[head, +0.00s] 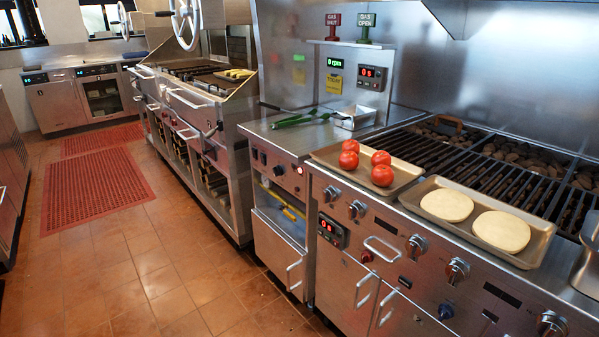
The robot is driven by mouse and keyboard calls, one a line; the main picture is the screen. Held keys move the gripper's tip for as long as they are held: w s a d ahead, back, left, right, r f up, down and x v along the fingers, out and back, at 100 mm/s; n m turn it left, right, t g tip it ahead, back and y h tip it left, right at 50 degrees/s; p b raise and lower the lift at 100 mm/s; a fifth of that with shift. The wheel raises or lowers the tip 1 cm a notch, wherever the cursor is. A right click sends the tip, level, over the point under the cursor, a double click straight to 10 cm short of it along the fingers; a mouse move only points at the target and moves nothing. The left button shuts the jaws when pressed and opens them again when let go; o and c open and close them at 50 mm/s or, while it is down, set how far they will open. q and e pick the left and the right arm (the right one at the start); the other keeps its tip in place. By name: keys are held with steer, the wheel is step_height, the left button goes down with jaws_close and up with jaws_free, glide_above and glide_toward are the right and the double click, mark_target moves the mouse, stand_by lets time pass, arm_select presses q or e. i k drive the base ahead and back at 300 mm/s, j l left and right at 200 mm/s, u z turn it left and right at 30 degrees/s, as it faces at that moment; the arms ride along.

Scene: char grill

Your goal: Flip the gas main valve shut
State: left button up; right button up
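A yellow bar or lever (284,203) shows in the open recess of the narrow steel cabinet (270,243) left of the grill. It slopes down to the right, with a small blue part near it. It looks like the gas valve, but it is too small to be sure or to read its setting. Above the counter, a red "GAS SHUT" sign (333,20) and a green "GAS OPEN" sign (366,20) stand on a small shelf. Neither of my grippers is in view.
A tray of tomatoes (327,156) and a tray with two pale rounds (522,262) sit along the grill's front. Green-handled tongs (300,119) lie on the counter. Cabinet handles (293,274) stick out.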

mark_target(281, 207)
steer(key=i+j+z, duration=0.45)
steer(key=j, duration=0.45)
steer(key=i+j+z, duration=0.1)
steer(key=j+z, duration=0.3)
steer(key=j, duration=0.5)
steer(key=j+z, duration=0.45)
steer(key=j, duration=0.55)
steer(key=j+z, duration=0.4)
steer(key=j, duration=0.6)
steer(key=k, duration=0.05)
